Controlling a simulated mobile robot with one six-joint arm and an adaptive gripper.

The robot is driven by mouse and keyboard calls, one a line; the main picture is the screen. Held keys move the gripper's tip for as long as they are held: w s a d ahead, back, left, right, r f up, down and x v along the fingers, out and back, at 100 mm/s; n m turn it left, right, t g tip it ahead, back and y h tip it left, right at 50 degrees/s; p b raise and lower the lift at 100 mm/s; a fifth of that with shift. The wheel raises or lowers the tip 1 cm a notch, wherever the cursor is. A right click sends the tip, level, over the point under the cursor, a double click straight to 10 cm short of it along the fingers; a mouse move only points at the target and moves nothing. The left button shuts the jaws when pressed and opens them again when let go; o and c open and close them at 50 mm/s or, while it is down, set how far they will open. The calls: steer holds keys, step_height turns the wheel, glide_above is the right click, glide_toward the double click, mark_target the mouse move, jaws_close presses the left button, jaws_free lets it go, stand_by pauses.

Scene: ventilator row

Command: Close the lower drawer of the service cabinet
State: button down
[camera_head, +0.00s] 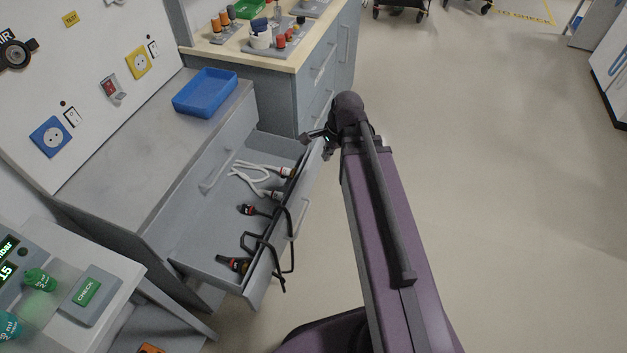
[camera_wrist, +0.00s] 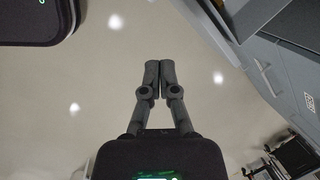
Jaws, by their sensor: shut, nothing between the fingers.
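The service cabinet (camera_head: 150,150) stands at the left with a grey top. Its upper drawer front with a handle (camera_head: 213,183) looks shut. Below it, the lower drawer (camera_head: 262,290) is pulled far out. In the wrist view my gripper (camera_wrist: 159,66) is shut and empty.
A blue tray (camera_head: 206,92) lies on the cabinet top. A counter (camera_head: 285,62) with bottles and caps stands behind. A panel with a CHECK button (camera_head: 88,291) is at the lower left. Open floor (camera_head: 500,180) lies to the right. Grey furniture (camera_wrist: 260,55) fills the wrist view's right.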

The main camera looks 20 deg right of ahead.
steer(key=w+d+f+m+t+y+b, duration=0.1)
steer(key=d+f+m+b, duration=0.3)
steer(key=m, duration=0.5)
steer(key=shift+w+f+b, duration=0.65)
steer(key=shift+f+b, duration=0.25)
steer(key=shift+f, duration=0.25)
steer(key=shift+f, duration=0.1)
steer(key=b, duration=0.9)
glide_toward(307, 179)
steer(key=shift+x, duration=2.6)
steer(key=shift+d, duration=0.2)
steer(key=shift+w, duration=0.15)
